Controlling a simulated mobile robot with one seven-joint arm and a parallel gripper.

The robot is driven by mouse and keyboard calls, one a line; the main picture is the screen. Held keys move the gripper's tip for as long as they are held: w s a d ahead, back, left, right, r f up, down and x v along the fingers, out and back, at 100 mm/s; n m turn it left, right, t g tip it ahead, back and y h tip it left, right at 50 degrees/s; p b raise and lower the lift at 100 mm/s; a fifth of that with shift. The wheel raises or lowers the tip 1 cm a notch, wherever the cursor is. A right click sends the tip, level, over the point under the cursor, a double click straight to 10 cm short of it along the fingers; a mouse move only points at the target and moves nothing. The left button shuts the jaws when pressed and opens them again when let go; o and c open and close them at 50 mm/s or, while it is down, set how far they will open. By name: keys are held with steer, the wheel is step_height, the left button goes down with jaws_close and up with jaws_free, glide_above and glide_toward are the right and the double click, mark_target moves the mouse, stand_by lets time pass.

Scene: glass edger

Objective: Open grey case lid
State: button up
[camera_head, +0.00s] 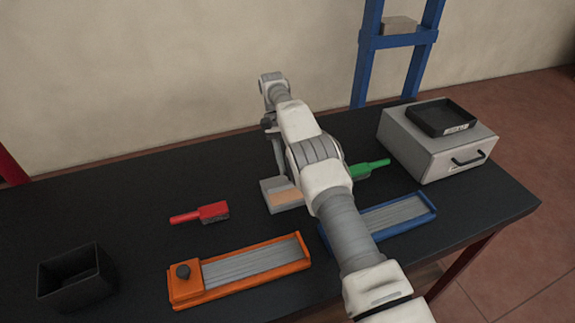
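The grey case (425,155) stands at the right end of the black table. It is a box with a black handle (468,158) on its front face, and it looks closed. A shallow black tray (441,117) lies on its top. My arm reaches over the middle of the table, to the left of the case and apart from it. My gripper (268,124) seems to be at the far end of the arm, small and partly hidden behind it. I cannot see its fingers clearly.
On the table are a red-handled tool (213,212), a green-handled tool (367,170), an orange tray (245,270), a blue tray (405,212), a small grey block (282,195) partly behind my arm, and a black bin (77,277). A blue rack (367,60) stands behind.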

steer(key=o, duration=0.4)
step_height(320, 180, up, 4)
steer(key=shift+d+r, duration=0.1)
steer(key=shift+r, duration=0.1)
steer(key=shift+s+d+b, duration=0.1)
steer(key=shift+d+b, duration=0.2)
steer(key=shift+b, duration=0.15)
steer(key=shift+s+d+r+b, duration=0.15)
steer(key=shift+d+r+b, duration=0.05)
steer(key=shift+d+b, duration=0.3)
steer(key=shift+s+d+r+b, duration=0.2)
steer(key=shift+d+b, duration=0.15)
steer(key=shift+b, duration=0.15)
steer(key=d+r, duration=0.2)
steer(key=d, duration=0.1)
steer(key=s+d+r+b, duration=0.1)
steer(key=d+r, duration=0.1)
steer(key=d, duration=0.1)
steer(key=s+d+r, duration=0.1)
steer(key=d, duration=0.1)
steer(key=shift+s+d+r+b, duration=0.1)
steer(key=shift+d+r+b, duration=0.2)
steer(key=shift+d+r, duration=0.1)
